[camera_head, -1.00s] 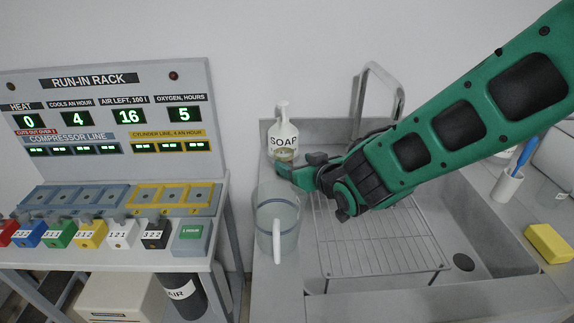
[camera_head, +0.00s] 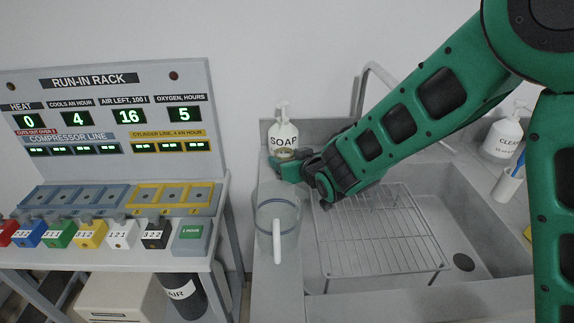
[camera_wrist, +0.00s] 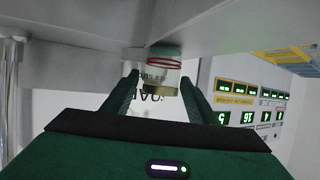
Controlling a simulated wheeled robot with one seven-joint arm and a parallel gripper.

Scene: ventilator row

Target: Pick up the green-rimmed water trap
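In the wrist view, which is upside down, a clear cup with a teal-green rim and red rings, apparently the water trap (camera_wrist: 165,62), shows between and just beyond my fingertips. My gripper (camera_wrist: 158,82) is open, with a finger on either side of it; I cannot tell whether either finger touches it. In the head view my gripper (camera_head: 279,168) is low in front of the soap bottle (camera_head: 284,136), at the counter's left part. There I cannot make out the trap clearly; my gripper may hide it.
A clear jug (camera_head: 291,212) with a white handle stands just nearer than my gripper. A wire rack (camera_head: 385,240) lies in the sink to the right, with a tap behind my arm. The run-in rack (camera_head: 110,72) with coloured blocks is at left. A cleaner bottle (camera_head: 502,137) stands far right.

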